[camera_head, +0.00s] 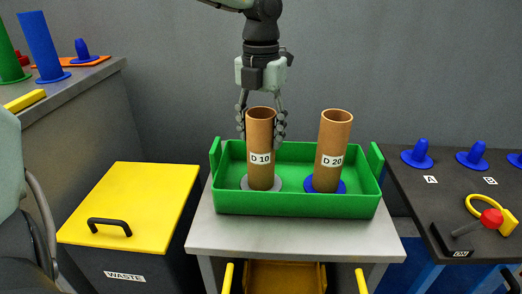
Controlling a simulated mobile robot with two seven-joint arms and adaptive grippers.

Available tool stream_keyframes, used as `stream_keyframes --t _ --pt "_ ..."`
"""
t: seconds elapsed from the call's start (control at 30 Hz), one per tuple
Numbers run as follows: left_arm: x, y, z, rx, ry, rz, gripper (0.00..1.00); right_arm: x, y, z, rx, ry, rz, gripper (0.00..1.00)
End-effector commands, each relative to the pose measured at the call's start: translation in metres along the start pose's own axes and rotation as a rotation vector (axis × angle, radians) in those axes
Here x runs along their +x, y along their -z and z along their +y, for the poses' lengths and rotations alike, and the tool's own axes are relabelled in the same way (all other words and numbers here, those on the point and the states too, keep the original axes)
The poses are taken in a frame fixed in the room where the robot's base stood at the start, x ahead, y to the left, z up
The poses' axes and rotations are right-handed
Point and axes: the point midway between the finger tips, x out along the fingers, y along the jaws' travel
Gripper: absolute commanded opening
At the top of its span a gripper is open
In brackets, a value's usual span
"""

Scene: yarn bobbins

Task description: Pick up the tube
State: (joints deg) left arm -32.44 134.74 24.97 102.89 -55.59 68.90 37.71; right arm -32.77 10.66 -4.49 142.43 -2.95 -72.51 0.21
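Two brown cardboard tubes stand upright in a green tray. The tube labelled D 10 (261,172) stands on a grey round base at the left. The tube labelled D 20 (328,178) stands on a blue round base (312,188) at the right.
The green tray (300,203) rests on a grey table (228,236). A yellow-lidded waste bin (135,200) stands at the left. A dark bench at the right has blue pegs (421,152) and a red-knobbed lever (491,217).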

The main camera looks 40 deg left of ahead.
Motion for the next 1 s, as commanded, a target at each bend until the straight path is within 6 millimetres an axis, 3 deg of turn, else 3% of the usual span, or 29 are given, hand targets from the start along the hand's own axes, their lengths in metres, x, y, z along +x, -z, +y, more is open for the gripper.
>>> stream_keyframes --t 0.03,0.2,0.5,1.0 --pt "0.0 0.0 0.0 0.0 0.0 0.0 0.46 0.0 0.0 0.0 0.0 0.0 0.0 0.4" --pt "0.0 0.0 0.0 0.0 0.0 0.0 0.24 0.0 0.0 0.0 -0.001 0.0 0.0 0.4" --pt "-0.005 -0.001 0.0 0.0 0.0 -0.002 0.23 0.0 0.0 0.0 -0.001 0.0 0.0 0.4" --pt "-0.091 -0.001 0.0 -0.001 -0.001 -0.003 0.23 -0.004 -0.018 0.011 0.004 -0.023 -0.085 0.4"
